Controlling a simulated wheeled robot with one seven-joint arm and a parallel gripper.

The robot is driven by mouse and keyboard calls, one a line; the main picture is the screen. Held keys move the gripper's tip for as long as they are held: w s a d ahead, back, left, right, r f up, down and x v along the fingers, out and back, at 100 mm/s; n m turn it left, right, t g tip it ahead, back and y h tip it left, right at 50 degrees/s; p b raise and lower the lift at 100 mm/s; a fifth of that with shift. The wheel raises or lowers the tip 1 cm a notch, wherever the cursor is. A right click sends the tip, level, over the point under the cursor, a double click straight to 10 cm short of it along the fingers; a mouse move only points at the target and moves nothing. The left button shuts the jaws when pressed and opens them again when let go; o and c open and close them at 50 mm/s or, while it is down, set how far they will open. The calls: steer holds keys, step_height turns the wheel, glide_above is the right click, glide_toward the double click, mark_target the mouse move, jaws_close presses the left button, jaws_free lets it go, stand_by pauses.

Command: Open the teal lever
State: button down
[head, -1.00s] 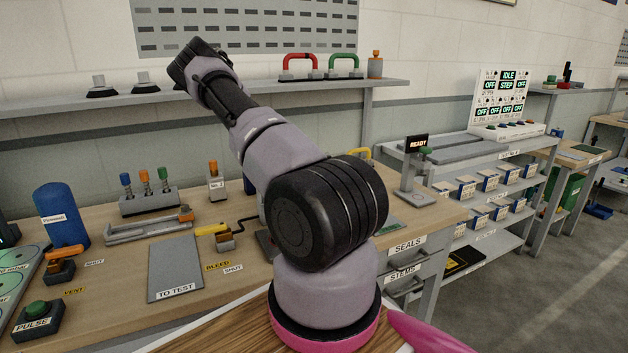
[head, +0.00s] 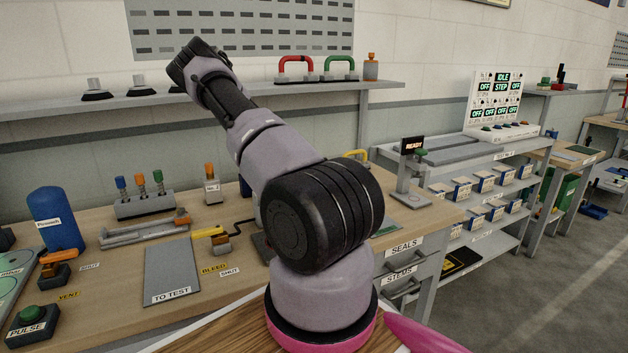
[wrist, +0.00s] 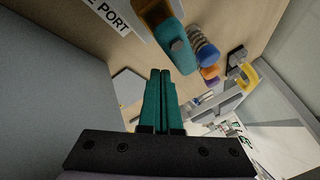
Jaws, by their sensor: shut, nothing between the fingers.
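A teal lever (wrist: 178,45) shows in the wrist view, at the upper middle, on a brown-orange body (wrist: 153,12) beside a white label ending in "E PORT". My gripper (wrist: 160,72) has dark teal fingers pressed together with nothing between them. Its tips appear just below and left of the lever in the picture; I cannot tell whether they touch it. In the head view I cannot make out the teal lever or my fingers; my arm covers part of the bench.
A blue ribbed part (wrist: 203,48) and a yellow handle (wrist: 245,78) are right of the lever. A large grey surface (wrist: 50,90) fills the wrist view's left. On the bench (head: 110,290) are a blue cylinder (head: 56,220), a grey plate (head: 172,272) and a yellow lever (head: 208,232).

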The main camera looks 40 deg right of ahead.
steer(key=s+v, duration=0.1)
steer(key=v, duration=0.9)
steer(key=shift+w+a+r, duration=0.2)
steer(key=shift+w+r, duration=0.1)
steer(key=shift+w, duration=0.2)
